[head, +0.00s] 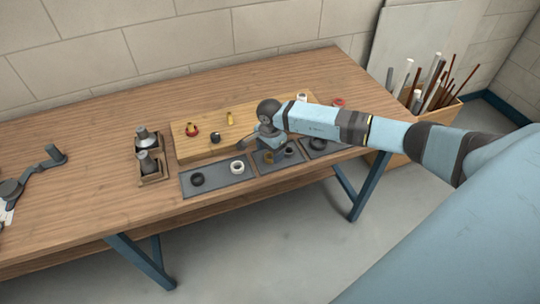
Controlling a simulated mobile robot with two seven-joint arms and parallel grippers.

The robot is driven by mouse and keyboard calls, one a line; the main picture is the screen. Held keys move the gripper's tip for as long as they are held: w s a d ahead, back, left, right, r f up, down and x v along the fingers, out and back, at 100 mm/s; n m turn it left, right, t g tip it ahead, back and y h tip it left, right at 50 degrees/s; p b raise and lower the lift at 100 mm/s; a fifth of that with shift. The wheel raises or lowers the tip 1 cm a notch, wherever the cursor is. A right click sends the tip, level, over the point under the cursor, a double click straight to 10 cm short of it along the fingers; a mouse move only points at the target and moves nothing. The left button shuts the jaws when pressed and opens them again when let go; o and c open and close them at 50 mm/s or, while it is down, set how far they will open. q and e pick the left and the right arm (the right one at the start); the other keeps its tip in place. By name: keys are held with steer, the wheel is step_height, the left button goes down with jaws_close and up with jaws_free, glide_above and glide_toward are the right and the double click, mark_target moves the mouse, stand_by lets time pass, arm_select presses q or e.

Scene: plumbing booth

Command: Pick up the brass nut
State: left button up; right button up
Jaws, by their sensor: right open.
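A small brass-coloured ring (268,158), which looks like the brass nut, lies on the middle dark grey mat (263,169) at the front of the bench. My right gripper (264,147) is open and points down just above and behind this ring. One finger reaches out to the left over the mat's back edge. I cannot tell whether the gripper touches anything. A yellow brass piece (230,118) stands on the wooden board behind. My left gripper is not in view.
The wooden board (190,153) also carries a red-and-brass fitting (192,130) and a dark fitting (215,137). The left mat (217,182) holds a black ring (197,180) and a white ring (237,167). The bench's middle left is clear.

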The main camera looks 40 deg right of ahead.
steer(key=shift+f, duration=1.05)
steer(key=c, duration=1)
steer(key=shift+r, duration=0.15)
